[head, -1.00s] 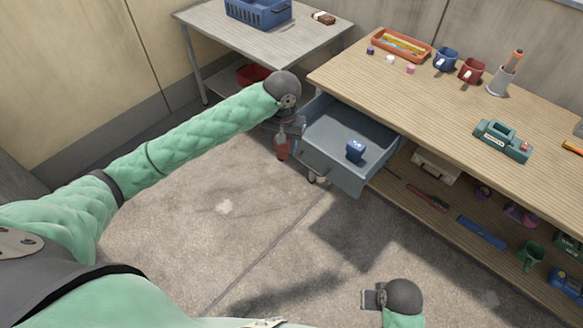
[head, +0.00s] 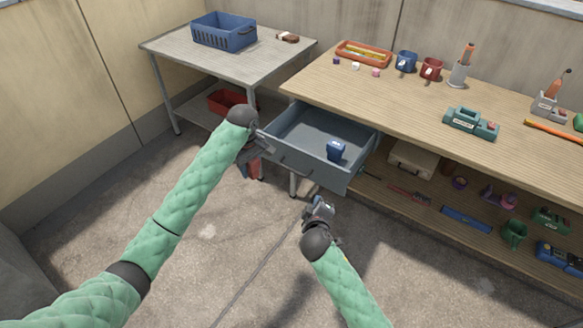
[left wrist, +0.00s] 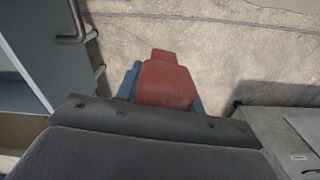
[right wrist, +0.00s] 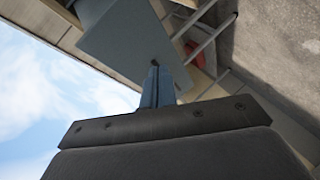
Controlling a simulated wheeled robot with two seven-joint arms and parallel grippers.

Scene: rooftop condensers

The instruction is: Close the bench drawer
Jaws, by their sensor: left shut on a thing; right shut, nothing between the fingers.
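The grey-blue bench drawer (head: 318,170) hangs open under the left end of the wooden bench, with a small blue object (head: 336,149) inside. Its bar handle (left wrist: 75,30) shows at the upper left of the left wrist view. My left gripper (head: 258,150) is beside the drawer's left front corner, shut on a red-brown flat object (left wrist: 165,85) that hangs below it. My right gripper (head: 320,207) is shut and empty, just in front of and below the drawer front. In the right wrist view its closed fingers (right wrist: 157,88) overlap a grey panel; contact cannot be told.
The wooden bench (head: 400,95) holds an orange tray (head: 363,54), mugs and tools; its lower shelf holds several items. A grey table (head: 225,60) with a blue basket (head: 224,32) stands at the back left, a red bin (head: 230,102) below it. The floor in front is clear.

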